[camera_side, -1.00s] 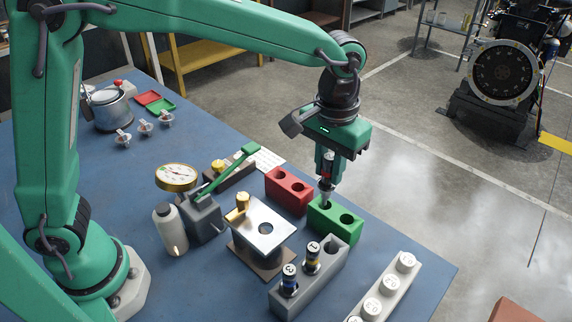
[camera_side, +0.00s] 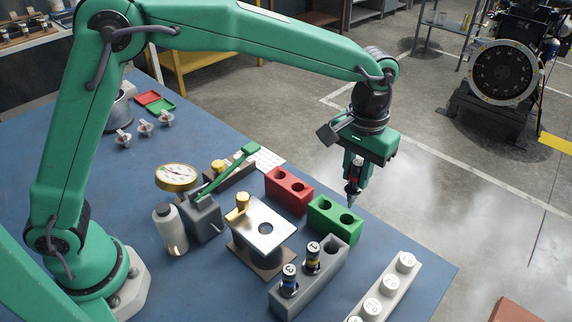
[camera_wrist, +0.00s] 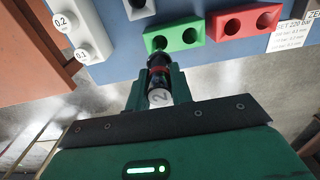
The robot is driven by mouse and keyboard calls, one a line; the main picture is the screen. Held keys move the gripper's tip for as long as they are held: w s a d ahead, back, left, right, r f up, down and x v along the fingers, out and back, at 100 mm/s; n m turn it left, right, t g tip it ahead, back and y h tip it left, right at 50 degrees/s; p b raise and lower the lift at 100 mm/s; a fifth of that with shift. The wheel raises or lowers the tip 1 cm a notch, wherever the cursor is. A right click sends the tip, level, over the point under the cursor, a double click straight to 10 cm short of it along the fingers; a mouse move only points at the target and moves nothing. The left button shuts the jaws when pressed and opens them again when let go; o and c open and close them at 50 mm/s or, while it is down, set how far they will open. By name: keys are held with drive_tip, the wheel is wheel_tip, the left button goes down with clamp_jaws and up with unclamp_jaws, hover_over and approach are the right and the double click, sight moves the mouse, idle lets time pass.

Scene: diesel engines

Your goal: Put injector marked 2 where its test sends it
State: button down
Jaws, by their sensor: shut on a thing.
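My gripper (camera_side: 355,182) is shut on an injector with a red band (camera_wrist: 158,72); the top of it reads 2 in the wrist view. Its dark tip points down near the back right end of the green two-hole block (camera_side: 336,224). In the side view the tip appears above the block's right hole, and both holes look empty. Whether the tip touches the block cannot be told. The red two-hole block (camera_side: 289,193) stands beside it, with empty holes. A tester with a round gauge (camera_side: 177,177) and a green lever (camera_side: 228,169) stands left.
A grey rack (camera_side: 318,281) holds two other injectors (camera_side: 289,280) and has an empty hole. A metal-topped stand (camera_side: 263,230) and a white bottle (camera_side: 170,230) are near. A white rack of round caps (camera_side: 391,285) lies front right. A printed card (camera_wrist: 295,35) lies behind the red block.

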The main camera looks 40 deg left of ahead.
sight(351, 203)
drive_tip(key=shift+f, duration=4.3)
drive_tip(key=shift+f, duration=0.1)
drive_tip(key=c, duration=0.8)
unclamp_jaws()
drive_tip(key=shift+c, duration=0.2)
drive_tip(key=shift+r, duration=4)
